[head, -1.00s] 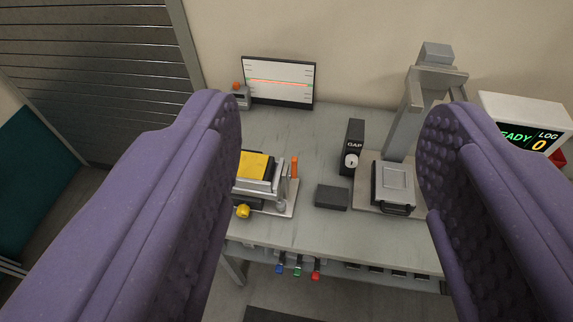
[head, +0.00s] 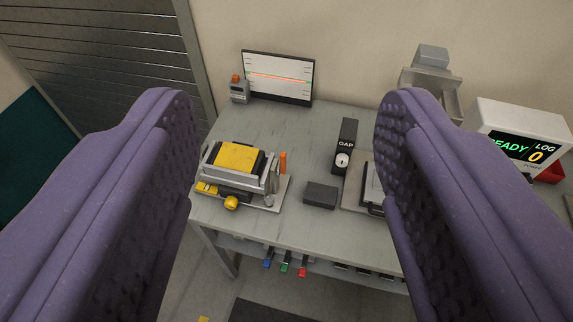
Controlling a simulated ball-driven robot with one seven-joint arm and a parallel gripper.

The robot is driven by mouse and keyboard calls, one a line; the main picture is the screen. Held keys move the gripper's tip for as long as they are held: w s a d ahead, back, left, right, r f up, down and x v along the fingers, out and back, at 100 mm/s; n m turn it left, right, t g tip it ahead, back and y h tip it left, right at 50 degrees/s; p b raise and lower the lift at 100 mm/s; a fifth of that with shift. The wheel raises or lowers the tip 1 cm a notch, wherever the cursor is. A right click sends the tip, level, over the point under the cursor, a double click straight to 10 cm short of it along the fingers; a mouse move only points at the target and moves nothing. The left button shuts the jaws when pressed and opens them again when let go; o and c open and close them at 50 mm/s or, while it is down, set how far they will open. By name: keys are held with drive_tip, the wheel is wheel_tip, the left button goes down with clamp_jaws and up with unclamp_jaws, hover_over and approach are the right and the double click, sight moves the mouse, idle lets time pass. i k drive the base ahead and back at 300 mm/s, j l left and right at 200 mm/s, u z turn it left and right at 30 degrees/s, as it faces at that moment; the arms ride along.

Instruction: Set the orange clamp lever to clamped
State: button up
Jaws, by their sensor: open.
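The orange clamp lever (head: 283,162) stands upright at the right side of the clamp fixture (head: 270,203), which sits on the left part of the grey workbench. The fixture has a grey frame with a yellow block (head: 240,158) on top and a yellow knob (head: 231,203) at its front. My gripper (head: 283,110) is open and empty. Its two purple padded fingers frame the view, above and on the near side of the bench. The lever shows between them, well apart from both. The right finger hides part of the press stand.
A black GAP gauge (head: 345,146) and a dark block (head: 321,195) stand right of the fixture. A press stand (head: 359,190), partly hidden, and a READY display (head: 520,135) are farther right. A monitor (head: 278,78) stands at the back. Bare bench lies behind the fixture.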

sight(281, 168)
drive_tip(key=i+l+u, duration=0.1)
drive_tip(key=i+l, duration=0.35)
drive_tip(key=i, duration=0.2)
drive_tip(key=i+l, duration=0.5)
drive_tip(key=i, duration=0.15)
drive_tip(key=j+u, duration=0.05)
